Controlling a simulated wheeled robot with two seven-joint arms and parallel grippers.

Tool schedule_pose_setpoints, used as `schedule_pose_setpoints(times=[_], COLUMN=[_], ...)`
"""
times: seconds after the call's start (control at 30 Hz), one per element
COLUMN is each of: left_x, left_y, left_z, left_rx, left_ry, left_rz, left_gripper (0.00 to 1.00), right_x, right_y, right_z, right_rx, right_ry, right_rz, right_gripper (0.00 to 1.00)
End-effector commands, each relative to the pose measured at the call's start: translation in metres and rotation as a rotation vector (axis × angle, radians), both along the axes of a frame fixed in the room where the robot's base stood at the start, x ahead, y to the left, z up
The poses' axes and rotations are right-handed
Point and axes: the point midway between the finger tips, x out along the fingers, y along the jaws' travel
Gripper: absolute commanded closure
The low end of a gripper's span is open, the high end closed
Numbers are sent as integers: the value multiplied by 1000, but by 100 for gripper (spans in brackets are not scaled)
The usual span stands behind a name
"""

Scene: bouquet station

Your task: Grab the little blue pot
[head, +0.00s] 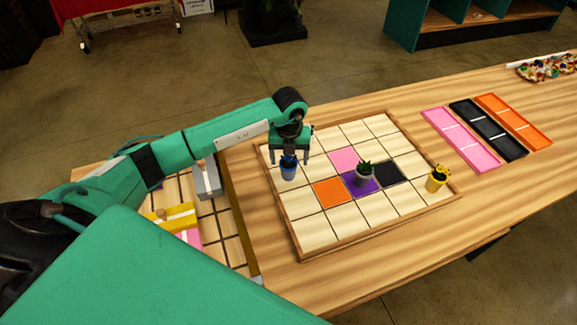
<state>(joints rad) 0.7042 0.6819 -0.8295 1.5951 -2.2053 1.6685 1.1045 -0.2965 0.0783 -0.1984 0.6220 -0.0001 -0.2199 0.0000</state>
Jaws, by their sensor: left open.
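The little blue pot (289,172) with a dark plant in it stands upright on the left part of the wooden grid board (318,222). My left gripper (290,157) points down right at the pot, with its two fingers apart and the plant's top between or just behind them. I cannot tell whether the fingers touch the pot. My right gripper is not in view.
A grey pot (364,175) stands on the purple square and a yellow pot (437,180) near the board's right edge. Pink (459,140), black (489,131) and orange (514,122) trays lie to the right. A second grid with blocks is under my left arm.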

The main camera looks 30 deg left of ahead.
Motion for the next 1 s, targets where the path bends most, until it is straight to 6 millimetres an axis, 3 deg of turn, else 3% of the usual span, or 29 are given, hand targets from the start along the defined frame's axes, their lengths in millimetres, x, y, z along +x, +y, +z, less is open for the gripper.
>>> schedule_pose_setpoints(times=[0.1, 0.27, 0.53, 0.83, 1.0], left_x=[-3, -3, -2, -2, -2], left_y=[1, 1, 2, 2, 2], left_z=[-11, -32, -36, -35, -34], left_rx=[0, 0, 0, 0, -1], left_ry=[3, 2, 0, 0, 0], left_rz=[0, 0, -1, 0, 0], left_gripper=[25, 25, 25, 84, 84], right_x=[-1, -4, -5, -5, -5], right_y=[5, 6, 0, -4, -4], right_z=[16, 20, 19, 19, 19], right_rx=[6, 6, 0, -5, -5], right_ry=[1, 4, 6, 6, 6], right_rz=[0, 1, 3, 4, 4], right_gripper=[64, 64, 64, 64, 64])
